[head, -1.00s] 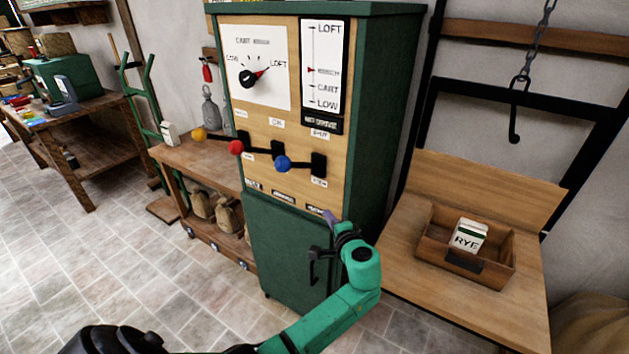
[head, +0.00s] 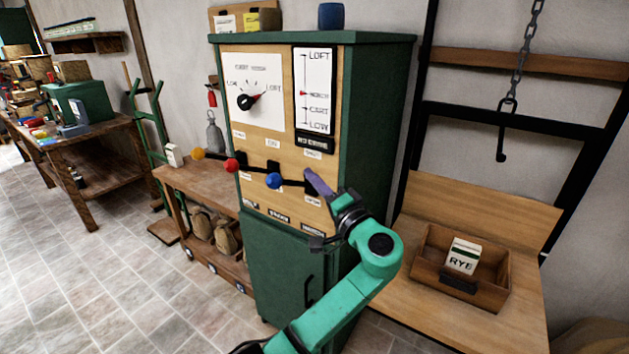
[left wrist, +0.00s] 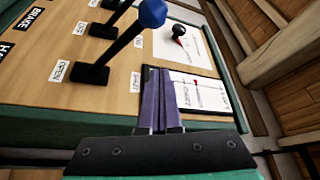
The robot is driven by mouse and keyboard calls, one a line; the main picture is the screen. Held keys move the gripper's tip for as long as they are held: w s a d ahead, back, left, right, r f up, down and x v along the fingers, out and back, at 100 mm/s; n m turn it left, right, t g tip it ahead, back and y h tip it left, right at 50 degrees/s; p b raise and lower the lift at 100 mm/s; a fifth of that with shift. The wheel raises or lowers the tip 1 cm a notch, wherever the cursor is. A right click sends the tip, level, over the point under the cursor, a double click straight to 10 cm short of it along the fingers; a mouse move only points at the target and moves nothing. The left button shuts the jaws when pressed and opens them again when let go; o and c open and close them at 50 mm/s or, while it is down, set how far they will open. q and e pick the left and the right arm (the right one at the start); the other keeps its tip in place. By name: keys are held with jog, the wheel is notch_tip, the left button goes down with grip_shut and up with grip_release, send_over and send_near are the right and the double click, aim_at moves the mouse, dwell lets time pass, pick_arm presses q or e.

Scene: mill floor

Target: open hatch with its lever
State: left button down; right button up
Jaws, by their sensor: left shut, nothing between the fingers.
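The green cabinet's wooden panel (head: 284,218) carries three levers with yellow (head: 198,153), red (head: 232,165) and blue (head: 274,180) knobs. The blue lever sticks out of its black base; the left wrist view shows its knob (left wrist: 152,13) large, with OPEN and SHUT labels on either side of the base (left wrist: 88,74). A label starting with H (left wrist: 6,48) is cut off at that view's left edge. My left gripper (head: 315,182) is shut and empty, its purple fingers (left wrist: 160,85) beside the blue lever, apart from its knob. My right gripper is out of view. No hatch is identifiable.
A dial (head: 246,101) and a vertical gauge (head: 314,90) sit above the levers. A cabinet door with a handle (head: 308,290) is below. At right, a wooden tray (head: 430,246) holds a RYE carton (head: 463,256) beneath a hanging hook (head: 502,145). A bench (head: 195,176) stands left.

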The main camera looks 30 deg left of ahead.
pick_arm(q)
jog(key=r+p, duration=0.2)
send_over(293, 183)
jog(key=d, duration=0.2)
jog(key=s+f, duration=0.1)
jog(key=s+p, duration=0.1)
jog(key=s+f, duration=0.1)
jog(key=s, duration=0.1)
jog(key=shift+f+p, duration=0.3)
jog(key=shift+w+f, duration=0.1)
jog(key=shift+w, duration=0.05)
